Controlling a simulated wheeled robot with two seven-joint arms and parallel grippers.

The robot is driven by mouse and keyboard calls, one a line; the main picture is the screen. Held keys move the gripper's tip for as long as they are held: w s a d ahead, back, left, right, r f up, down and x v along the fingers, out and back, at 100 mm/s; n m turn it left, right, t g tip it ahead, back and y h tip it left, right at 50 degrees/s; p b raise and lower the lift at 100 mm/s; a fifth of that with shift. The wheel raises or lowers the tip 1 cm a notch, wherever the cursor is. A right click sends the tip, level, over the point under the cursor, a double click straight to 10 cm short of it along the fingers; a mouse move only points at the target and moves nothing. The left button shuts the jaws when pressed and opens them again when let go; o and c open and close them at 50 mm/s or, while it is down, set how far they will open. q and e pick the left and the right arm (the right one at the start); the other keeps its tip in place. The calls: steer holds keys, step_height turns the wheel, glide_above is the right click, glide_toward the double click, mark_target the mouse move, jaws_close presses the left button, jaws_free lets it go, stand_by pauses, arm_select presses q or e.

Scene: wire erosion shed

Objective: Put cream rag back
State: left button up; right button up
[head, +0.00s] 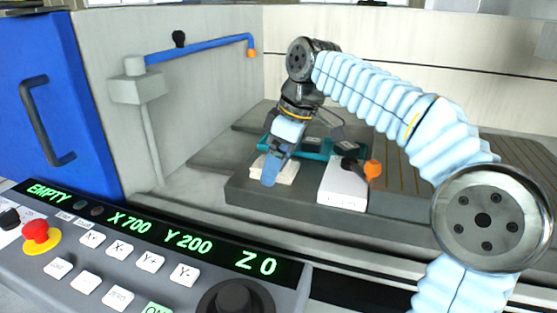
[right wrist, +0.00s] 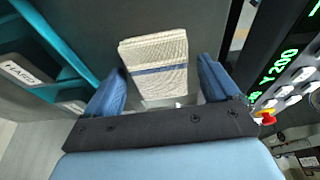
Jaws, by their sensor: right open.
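The cream rag (head: 288,174) lies folded on a dark grey slab, partly hidden by my right gripper in the head view. In the right wrist view the cream rag (right wrist: 155,65) shows a blue stripe across it. My right gripper (head: 272,166) points down at the rag. In the right wrist view my right gripper (right wrist: 161,78) is open, with one blue finger on each side of the rag and a gap on both sides. Whether the fingertips reach down to the slab is unclear. My left gripper is not in view.
A teal tray (head: 323,148) with labelled compartments stands right behind the rag. A white block (head: 343,190) with a black and orange fitting (head: 373,169) sits to the right. The control panel (head: 155,249) runs along the front. A blue pipe (head: 200,49) juts from the left wall.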

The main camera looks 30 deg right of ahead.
steer(key=shift+r, duration=0.15)
steer(key=p+v, duration=0.2)
steer(key=v, duration=1)
